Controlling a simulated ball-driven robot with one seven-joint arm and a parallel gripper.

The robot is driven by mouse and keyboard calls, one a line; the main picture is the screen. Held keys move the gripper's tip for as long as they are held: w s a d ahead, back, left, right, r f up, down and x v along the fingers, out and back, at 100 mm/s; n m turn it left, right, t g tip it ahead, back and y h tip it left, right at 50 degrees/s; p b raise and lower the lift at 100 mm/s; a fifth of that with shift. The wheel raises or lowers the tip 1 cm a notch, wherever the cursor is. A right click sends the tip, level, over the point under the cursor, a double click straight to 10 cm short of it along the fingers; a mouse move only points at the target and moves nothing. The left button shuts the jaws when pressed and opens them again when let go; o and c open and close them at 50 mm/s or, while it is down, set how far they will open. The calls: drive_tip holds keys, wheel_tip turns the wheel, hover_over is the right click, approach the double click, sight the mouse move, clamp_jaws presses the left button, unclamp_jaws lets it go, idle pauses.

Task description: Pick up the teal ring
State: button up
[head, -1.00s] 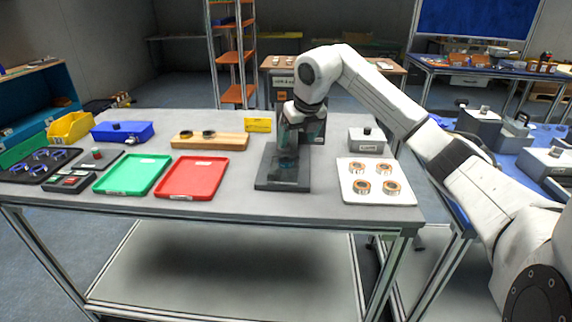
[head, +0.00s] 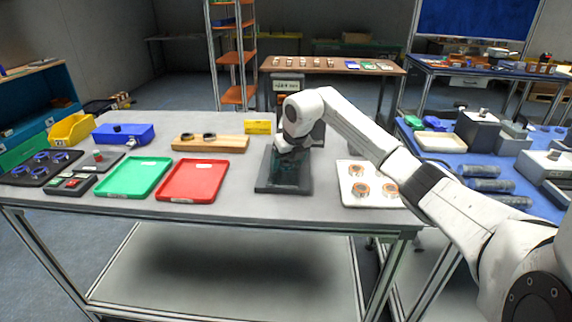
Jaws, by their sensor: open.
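My gripper (head: 287,164) is low over a dark fixture with a flat base plate (head: 272,186) near the middle of the table. A dark teal patch shows around the fingers. I cannot tell whether it is the teal ring, as the gripper and the fixture hide most of it. No other teal ring is clear in the head view. The jaws are open, and their gap is too dark to make out.
A red tray (head: 191,181) and a green tray (head: 133,177) lie left of the fixture. A wooden board (head: 235,143) with two dark rings is behind. A dark tray (head: 20,178) holds blue rings.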

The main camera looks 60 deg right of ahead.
drive_tip(key=shift+c, duration=0.3)
drive_tip(key=shift+r, duration=0.1)
drive_tip(key=c, duration=1.4)
